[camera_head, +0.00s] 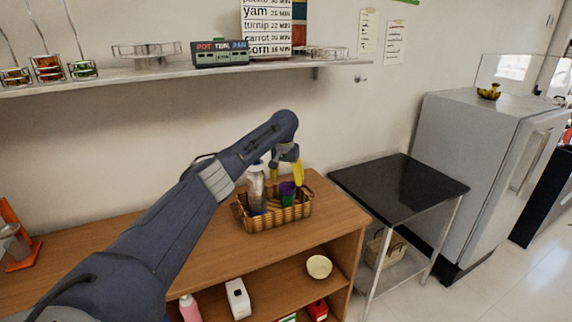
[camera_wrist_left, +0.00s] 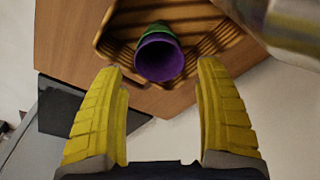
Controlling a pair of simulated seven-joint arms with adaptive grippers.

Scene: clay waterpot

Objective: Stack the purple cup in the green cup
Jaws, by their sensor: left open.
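The purple cup (camera_head: 287,188) stands in the wicker basket (camera_head: 262,224) on the wooden counter. The green cup (camera_head: 287,201) shows directly below it. In the left wrist view the purple cup (camera_wrist_left: 159,60) has its mouth facing the camera, with a green band of the green cup (camera_wrist_left: 157,28) around its far side. The purple cup appears to sit inside the green one. My left gripper (camera_head: 298,182) is open, its yellow fingers above the basket beside the cups. In the wrist view the fingers lie apart on either side, not touching the purple cup. My right gripper is not in view.
A clear bottle-like container (camera_head: 256,186) stands in the basket left of the cups. A wall shelf (camera_head: 190,74) runs above the counter. A black-topped table (camera_head: 400,187) and a fridge (camera_head: 470,160) stand to the right. The counter's left part is mostly clear.

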